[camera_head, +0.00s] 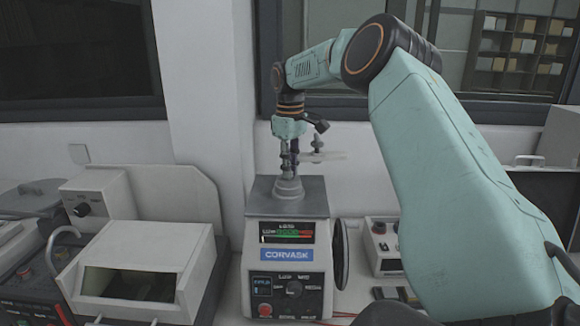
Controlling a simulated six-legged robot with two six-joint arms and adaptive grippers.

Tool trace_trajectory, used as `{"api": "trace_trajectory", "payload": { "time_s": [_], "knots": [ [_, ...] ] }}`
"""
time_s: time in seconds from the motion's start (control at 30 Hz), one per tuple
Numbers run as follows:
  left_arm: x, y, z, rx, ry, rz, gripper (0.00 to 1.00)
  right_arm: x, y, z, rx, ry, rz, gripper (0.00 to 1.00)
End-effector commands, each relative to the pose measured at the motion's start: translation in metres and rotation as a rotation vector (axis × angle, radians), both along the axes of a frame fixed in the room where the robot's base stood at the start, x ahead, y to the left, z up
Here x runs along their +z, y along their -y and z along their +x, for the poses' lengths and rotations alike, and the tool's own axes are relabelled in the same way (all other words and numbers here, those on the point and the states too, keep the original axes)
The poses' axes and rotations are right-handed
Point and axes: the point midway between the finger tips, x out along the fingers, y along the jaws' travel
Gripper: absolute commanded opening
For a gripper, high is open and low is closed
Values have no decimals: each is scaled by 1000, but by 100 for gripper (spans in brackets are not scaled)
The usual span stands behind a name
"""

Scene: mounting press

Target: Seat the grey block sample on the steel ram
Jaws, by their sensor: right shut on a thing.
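The press (288,259) stands in the middle of the bench, with a CORVASK label and a lit display on its front. The steel ram (289,191) rises from its grey top as a short stepped cylinder. My right gripper (289,168) points straight down just above the ram, its fingers close together around something small. This would be the grey block sample, but it is mostly hidden between the fingers and hard to tell from the ram. I cannot tell whether it touches the ram. My left gripper is not in view.
A pale flat part (322,157) sticks out right of the gripper, close to the fingers. A white machine with a dark window (138,255) stands on the left. A small control box (383,243) is right of the press. The wall is close behind.

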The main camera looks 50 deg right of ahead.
Motion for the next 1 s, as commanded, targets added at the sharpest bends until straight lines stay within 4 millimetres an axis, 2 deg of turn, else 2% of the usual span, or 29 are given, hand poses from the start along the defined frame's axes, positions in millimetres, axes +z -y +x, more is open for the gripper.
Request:
{"api": "trace_trajectory", "payload": {
  "time_s": [0.07,0.1,0.37,0.6,0.8,1.0],
  "knots": [
    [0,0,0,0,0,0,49,0,0,0,0,0,0,0],
    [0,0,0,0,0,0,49,0,0,0,0,0,0,18],
    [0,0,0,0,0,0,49,0,0,0,0,0,0,40],
    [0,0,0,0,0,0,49,0,0,0,0,-1,0,42],
    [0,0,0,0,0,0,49,0,0,0,0,0,0,58],
    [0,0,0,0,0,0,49,0,0,0,0,-1,0,60]
  ]
}}
